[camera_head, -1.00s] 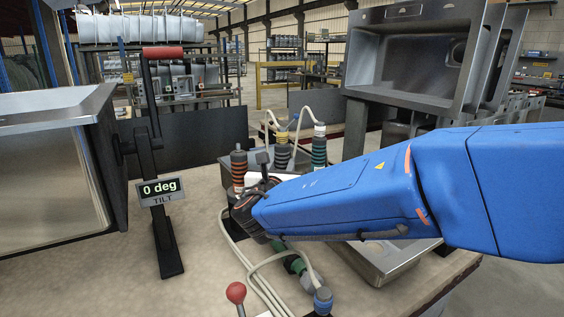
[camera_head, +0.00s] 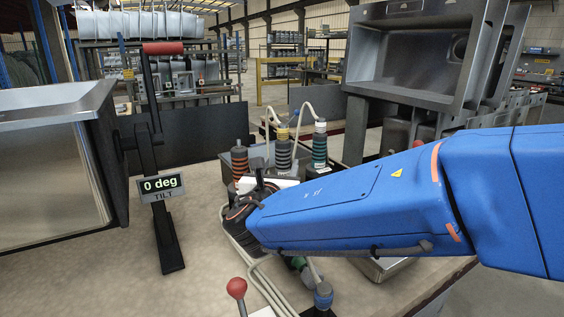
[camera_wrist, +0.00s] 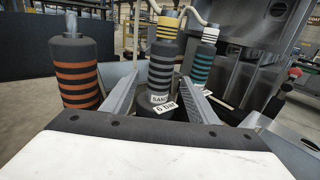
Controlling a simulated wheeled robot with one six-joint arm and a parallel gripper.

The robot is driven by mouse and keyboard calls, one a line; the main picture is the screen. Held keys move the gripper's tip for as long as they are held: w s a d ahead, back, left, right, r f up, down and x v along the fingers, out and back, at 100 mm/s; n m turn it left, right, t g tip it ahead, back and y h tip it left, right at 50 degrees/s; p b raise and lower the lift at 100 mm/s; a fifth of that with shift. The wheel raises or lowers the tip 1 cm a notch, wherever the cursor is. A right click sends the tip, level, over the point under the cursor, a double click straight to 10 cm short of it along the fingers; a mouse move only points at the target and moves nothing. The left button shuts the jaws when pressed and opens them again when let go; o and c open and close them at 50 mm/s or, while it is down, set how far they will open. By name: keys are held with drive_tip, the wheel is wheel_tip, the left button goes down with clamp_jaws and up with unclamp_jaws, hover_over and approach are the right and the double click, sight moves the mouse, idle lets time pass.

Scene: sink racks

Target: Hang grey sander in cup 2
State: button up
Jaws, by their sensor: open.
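A dark tool with grey rings and a yellow top (camera_head: 283,150) stands upright in the middle of a row of three; it seems to be the grey sander. In the wrist view this grey-ringed tool (camera_wrist: 162,70) has a label partly reading "SAND" and "6 bar" at its foot. My gripper (camera_wrist: 160,92) is open, its fingers to the left and right of the tool's lower part in the picture; I cannot tell whether they reach around it. In the head view my blue arm hides most of the gripper. Which cup is number 2 cannot be read.
An orange-ringed tool (camera_wrist: 77,72) stands close left and a teal-ringed tool (camera_wrist: 203,60) close right. Hoses rise from the middle and right tools. A red-handled tilt stand (camera_head: 162,190) reads 0 deg. A red-knobbed lever (camera_head: 237,288) and hoses lie in front; bare bench is at left.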

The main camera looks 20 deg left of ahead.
drive_tip(key=s+d, duration=0.2)
drive_tip(key=s, duration=1)
drive_tip(key=shift+s+d, duration=0.25)
drive_tip(key=shift+s, duration=0.1)
